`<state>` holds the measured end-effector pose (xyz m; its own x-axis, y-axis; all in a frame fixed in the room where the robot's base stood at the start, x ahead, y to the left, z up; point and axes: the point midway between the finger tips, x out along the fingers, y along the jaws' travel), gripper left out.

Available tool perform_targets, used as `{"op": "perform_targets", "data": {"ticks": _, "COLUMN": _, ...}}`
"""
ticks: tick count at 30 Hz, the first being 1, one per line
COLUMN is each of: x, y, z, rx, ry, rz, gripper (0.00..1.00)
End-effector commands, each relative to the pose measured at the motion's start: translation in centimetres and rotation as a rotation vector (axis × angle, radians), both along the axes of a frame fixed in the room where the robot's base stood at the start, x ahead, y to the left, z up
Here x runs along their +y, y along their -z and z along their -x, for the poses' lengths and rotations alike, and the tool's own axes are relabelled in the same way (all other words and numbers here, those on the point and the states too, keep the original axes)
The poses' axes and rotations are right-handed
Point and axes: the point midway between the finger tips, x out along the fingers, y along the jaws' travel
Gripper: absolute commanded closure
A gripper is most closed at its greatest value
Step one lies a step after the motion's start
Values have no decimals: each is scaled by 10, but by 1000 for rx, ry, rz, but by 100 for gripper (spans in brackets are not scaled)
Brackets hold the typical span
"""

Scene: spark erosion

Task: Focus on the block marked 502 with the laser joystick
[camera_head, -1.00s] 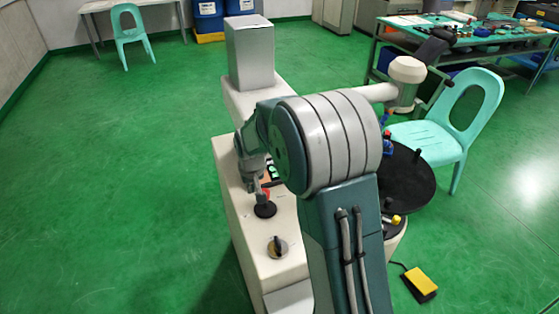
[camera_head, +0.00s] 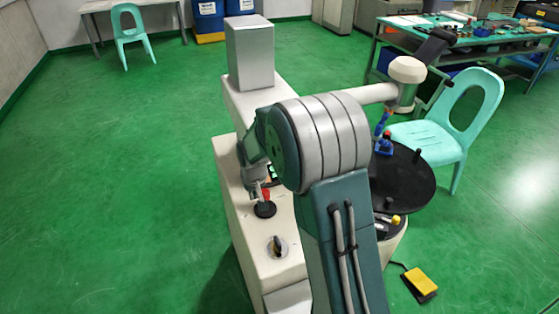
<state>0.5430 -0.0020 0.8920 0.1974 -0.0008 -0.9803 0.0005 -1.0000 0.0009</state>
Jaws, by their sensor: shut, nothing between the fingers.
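A joystick with a red top (camera_head: 266,196) and a round black base (camera_head: 264,210) stands on the cream machine's narrow top. My gripper (camera_head: 260,193) is at the red top's left side, shut and pointing down. It is small here, and I cannot tell whether it touches the joystick. My arm covers much of the machine's middle. I cannot read the number 502 on any block. A round black table (camera_head: 412,190) to the right bears a blue fixture (camera_head: 384,143) and small dark pieces, partly hidden by my arm.
A white overhead head (camera_head: 407,72) hangs near the round table. A turquoise chair (camera_head: 440,135) and yellow pedal (camera_head: 421,281) are right. The left floor is open.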

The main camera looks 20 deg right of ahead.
Motion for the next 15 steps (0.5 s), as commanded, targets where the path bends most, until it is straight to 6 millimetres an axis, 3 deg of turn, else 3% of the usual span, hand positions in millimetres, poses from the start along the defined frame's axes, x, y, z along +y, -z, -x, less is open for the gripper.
{"op": "perform_targets", "data": {"ticks": 15, "x": -14, "y": 0, "z": 0, "rx": 0, "ry": 2, "rz": 0, "gripper": 100}}
